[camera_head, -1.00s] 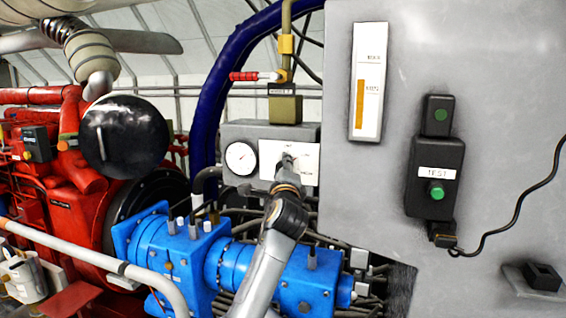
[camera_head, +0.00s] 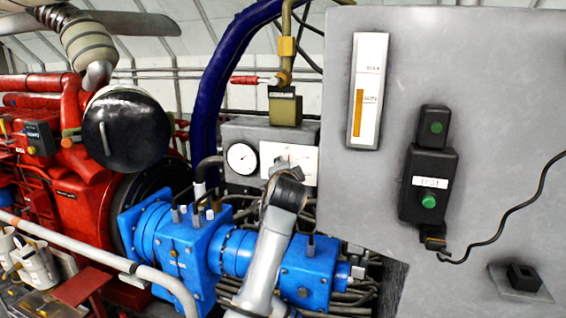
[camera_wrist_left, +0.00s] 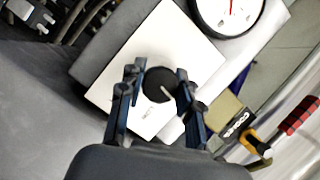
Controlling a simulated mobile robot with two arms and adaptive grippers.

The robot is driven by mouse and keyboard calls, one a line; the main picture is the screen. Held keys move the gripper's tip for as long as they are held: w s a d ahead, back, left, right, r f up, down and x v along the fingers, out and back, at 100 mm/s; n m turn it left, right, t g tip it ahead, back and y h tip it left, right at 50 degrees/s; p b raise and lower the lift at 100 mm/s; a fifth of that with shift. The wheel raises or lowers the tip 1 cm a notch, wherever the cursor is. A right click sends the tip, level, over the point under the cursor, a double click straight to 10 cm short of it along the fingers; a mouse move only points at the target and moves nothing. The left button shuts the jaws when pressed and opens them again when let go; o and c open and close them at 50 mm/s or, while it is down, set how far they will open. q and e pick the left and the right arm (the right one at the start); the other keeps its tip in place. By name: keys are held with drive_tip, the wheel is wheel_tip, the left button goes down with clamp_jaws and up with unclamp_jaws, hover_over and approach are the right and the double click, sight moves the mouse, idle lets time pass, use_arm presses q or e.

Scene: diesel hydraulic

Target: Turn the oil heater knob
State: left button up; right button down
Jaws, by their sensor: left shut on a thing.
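The heater knob (camera_wrist_left: 158,84) is round and black with a white pointer line. It sits on a white plate (camera_wrist_left: 190,48), which also shows on the grey control box in the head view (camera_head: 304,155). My left gripper (camera_wrist_left: 160,76) has one blue-black finger on each side of the knob and is shut on it. In the head view my left arm reaches up from below to the plate, and its wrist hides the knob and most of the fingers (camera_head: 284,168). My right gripper is in neither view.
A round gauge (camera_head: 241,158) sits left of the plate. A large grey panel (camera_head: 490,90) with a black button box (camera_head: 428,188) stands to the right. Blue pump housings (camera_head: 185,245) and a grey rail (camera_head: 90,255) lie below and left. A red-handled lever (camera_head: 246,79) is above.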

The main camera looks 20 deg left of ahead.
use_arm(q)
drive_tip(key=shift+n+p, duration=0.5)
drive_tip(key=shift+n, duration=0.1)
drive_tip(key=shift+f, duration=0.1)
drive_tip(key=o, duration=1.2)
drive_tip(key=shift+s, duration=0.1)
drive_tip(key=v, duration=1.2)
drive_tip(key=shift+a+r, duration=0.15)
drive_tip(key=shift+r, duration=0.15)
